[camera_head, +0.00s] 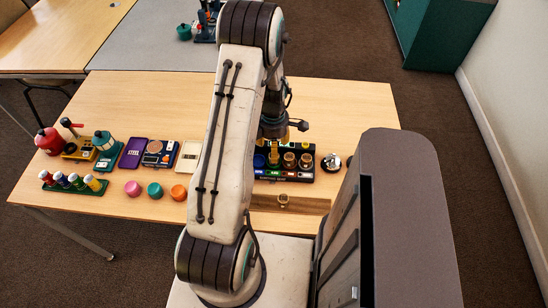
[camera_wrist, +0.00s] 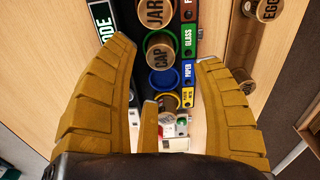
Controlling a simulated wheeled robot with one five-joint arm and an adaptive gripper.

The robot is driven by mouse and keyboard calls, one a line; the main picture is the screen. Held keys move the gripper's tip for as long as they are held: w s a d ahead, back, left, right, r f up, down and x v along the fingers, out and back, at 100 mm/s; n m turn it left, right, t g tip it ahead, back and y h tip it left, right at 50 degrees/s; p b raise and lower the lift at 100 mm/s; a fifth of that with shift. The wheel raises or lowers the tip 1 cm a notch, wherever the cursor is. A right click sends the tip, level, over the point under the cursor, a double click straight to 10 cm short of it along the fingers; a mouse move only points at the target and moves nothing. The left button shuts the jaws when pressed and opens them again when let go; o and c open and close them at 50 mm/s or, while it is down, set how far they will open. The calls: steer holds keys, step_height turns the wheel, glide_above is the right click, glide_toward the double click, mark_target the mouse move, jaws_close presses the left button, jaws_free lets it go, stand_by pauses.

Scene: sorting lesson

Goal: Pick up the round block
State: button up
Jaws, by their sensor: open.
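Three small round pieces stand in a row on the wooden table in the head view: a pink one (camera_head: 132,188), a green one (camera_head: 154,190) and an orange one (camera_head: 178,192). I cannot tell which of them, if any, is the round block. My gripper (camera_head: 273,148) hangs to their right, above a dark sorting tray (camera_head: 290,179). In the wrist view my gripper (camera_wrist: 165,65) has its yellow fingers spread, with nothing held between them. Below it are round brass-topped pieces marked CAP (camera_wrist: 160,57) and JAR (camera_wrist: 156,12).
A wooden strip (camera_head: 310,205) lies before the tray. The table's right back is clear.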

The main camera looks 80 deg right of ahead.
steer(key=shift+s+f+p, duration=0.1)
steer(key=shift+f+p, duration=0.6)
steer(key=shift+f, duration=1.85)
steer(key=shift+o, duration=0.2)
steer(key=c, duration=1)
